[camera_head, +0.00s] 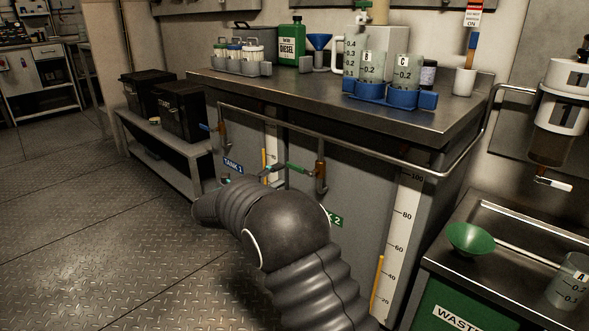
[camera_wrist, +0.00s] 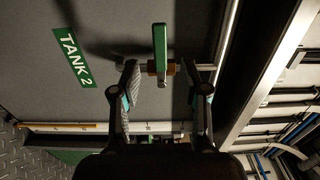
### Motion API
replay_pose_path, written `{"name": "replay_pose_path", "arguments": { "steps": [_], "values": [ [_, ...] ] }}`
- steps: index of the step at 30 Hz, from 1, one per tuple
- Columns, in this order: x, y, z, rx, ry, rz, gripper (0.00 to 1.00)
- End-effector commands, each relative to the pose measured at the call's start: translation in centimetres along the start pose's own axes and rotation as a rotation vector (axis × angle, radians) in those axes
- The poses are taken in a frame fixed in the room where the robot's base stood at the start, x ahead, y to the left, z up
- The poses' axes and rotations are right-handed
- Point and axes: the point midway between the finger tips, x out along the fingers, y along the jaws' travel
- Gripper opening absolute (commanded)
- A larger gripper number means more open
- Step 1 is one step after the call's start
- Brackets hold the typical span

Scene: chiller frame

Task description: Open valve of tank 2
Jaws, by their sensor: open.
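The tank 2 valve has a green lever handle (camera_wrist: 160,45) on a brass-coloured body with a short metal pipe, in the wrist view. My gripper (camera_wrist: 163,78) is open, with one finger on each side of the valve in that picture. I cannot tell whether the fingers touch it. The green TANK 2 label (camera_wrist: 73,57) is on the grey tank face at the left. In the head view the green handle (camera_head: 296,169) shows beside its brown pipe (camera_head: 320,174). My dark arm hides most of my gripper and part of the TANK 2 label (camera_head: 336,220) there.
The blue TANK 1 label (camera_head: 233,165) is left of my arm. A metal rail (camera_head: 345,150) runs along the front below the steel worktop (camera_head: 440,128). A level scale (camera_head: 401,230) is at the right. A waste unit (camera_head: 450,311) stands lower right. The floor at left is clear.

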Motion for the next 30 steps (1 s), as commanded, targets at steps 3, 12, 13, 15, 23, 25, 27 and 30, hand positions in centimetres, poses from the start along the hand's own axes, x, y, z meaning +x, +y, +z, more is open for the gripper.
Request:
{"name": "replay_pose_path", "arguments": {
  "steps": [3, 12, 13, 15, 23, 25, 27, 30],
  "values": [
    [2.4, 0.1, -0.1, -0.001, 0.002, 0.0, 0.45],
    [6.6, 0.1, 0.0, -0.001, 0.0, 0.0, 0.45],
    [6.9, 0.1, 0.0, -0.001, 0.0, 0.0, 0.45],
    [7.3, 0.0, 0.0, -0.001, 0.0, 0.0, 0.45],
    [7.6, 0.0, 0.0, -0.001, -0.001, 0.0, 0.45],
    [7.6, 0.0, 0.0, -0.001, -0.001, 0.0, 0.45],
    [7.6, 0.0, 0.0, -0.001, -0.001, 0.0, 0.35],
    [7.6, 0.0, 0.0, -0.001, -0.001, 0.0, 0.1]
  ]
}}
